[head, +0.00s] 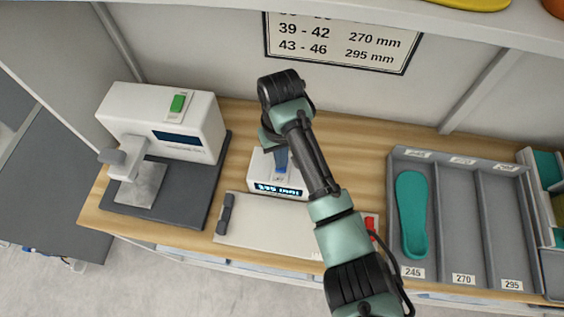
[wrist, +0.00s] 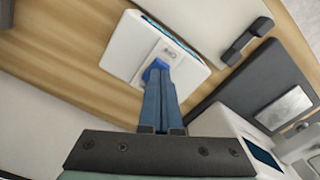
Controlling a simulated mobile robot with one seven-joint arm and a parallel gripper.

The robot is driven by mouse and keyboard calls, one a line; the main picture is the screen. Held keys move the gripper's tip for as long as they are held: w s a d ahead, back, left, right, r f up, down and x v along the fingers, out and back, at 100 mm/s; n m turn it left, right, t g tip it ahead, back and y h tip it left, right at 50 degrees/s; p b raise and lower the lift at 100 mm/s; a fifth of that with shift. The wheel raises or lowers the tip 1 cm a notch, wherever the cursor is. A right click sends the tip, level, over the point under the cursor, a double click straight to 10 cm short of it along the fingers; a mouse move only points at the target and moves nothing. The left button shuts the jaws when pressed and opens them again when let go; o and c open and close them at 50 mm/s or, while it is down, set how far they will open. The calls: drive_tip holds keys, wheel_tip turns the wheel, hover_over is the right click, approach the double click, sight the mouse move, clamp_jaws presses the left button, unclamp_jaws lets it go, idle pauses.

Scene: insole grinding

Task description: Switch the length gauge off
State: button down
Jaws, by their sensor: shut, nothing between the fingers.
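The length gauge has a white box (head: 268,186) with a lit display (head: 278,189) that seems to read 295 mm. A pale measuring plate (head: 262,222) lies in front, with a dark grey stop (head: 225,214) at its left and a red piece (head: 371,228) at its right. In the wrist view the box (wrist: 125,48) carries a blue switch (wrist: 152,70) beside a small label too small to read surely. My gripper (wrist: 158,72) is shut and empty, its tips at the blue switch; I cannot tell whether they touch. My arm hides part of the box and plate in the head view.
A white device (head: 165,115) with a green switch (head: 178,103) and dark screen stands on a grey base at left. A grey tray (head: 397,165) at right holds a teal insole (head: 411,215) in its 245 compartment. A size chart (head: 345,40) hangs behind.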

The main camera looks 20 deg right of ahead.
drive_tip(key=shift+f+b, duration=0.6)
drive_tip(key=shift+f, duration=0.45)
idle(0.4)
drive_tip(key=shift+r, duration=0.15)
wheel_tip(320, 180, up, 7)
drive_tip(key=p, duration=0.7)
drive_tip(key=shift+p, duration=0.3)
